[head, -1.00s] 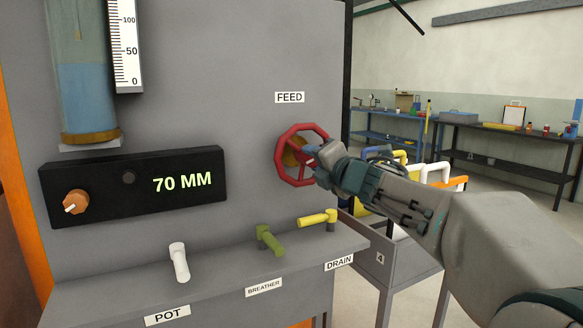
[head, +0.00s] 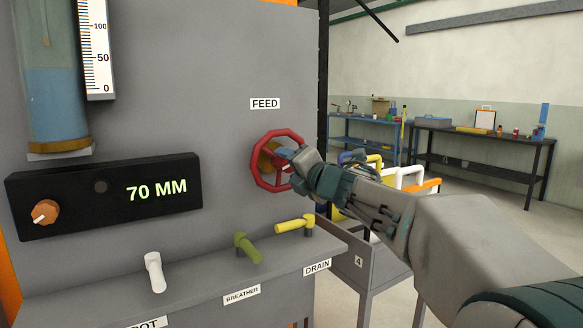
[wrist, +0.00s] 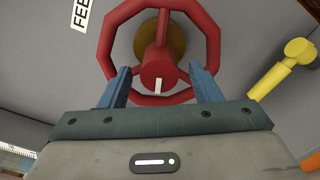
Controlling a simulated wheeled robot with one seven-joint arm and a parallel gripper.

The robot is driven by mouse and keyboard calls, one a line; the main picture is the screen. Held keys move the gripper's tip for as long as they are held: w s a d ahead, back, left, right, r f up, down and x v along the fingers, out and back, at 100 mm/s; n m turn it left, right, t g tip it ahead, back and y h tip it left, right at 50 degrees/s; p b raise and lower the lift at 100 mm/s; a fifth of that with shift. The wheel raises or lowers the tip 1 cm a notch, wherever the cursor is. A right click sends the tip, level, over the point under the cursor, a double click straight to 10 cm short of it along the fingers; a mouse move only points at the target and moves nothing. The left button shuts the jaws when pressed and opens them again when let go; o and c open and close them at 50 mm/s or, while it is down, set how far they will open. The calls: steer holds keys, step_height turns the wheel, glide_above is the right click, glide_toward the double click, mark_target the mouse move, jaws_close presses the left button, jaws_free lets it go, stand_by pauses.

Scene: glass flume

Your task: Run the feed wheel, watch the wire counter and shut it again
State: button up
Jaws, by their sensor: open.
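The red feed wheel (head: 258,175) is on the grey panel under the FEED label (head: 265,104). In the wrist view the wheel (wrist: 105,45) fills the upper middle, with a white mark on its hub (wrist: 158,72). My gripper (wrist: 160,80) is open, its two blue fingers on either side of the hub at the wheel's lower part. Whether they touch the wheel I cannot tell. In the head view my gripper (head: 290,158) covers the wheel's right side. The wire counter (head: 157,190) reads 70 MM in green digits on a black box.
A clear cylinder (head: 58,105) of blue water stands beside a scale (head: 97,50) at left. Below are an orange knob (head: 44,212), a white POT handle (head: 154,271), a green BREATHER handle (head: 247,247) and a yellow DRAIN handle (head: 295,224). Benches (head: 470,132) stand behind.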

steer(key=p+v, duration=0.1)
steer(key=v, duration=1.3)
steer(key=shift+w+a, duration=0.1)
stand_by(6.5)
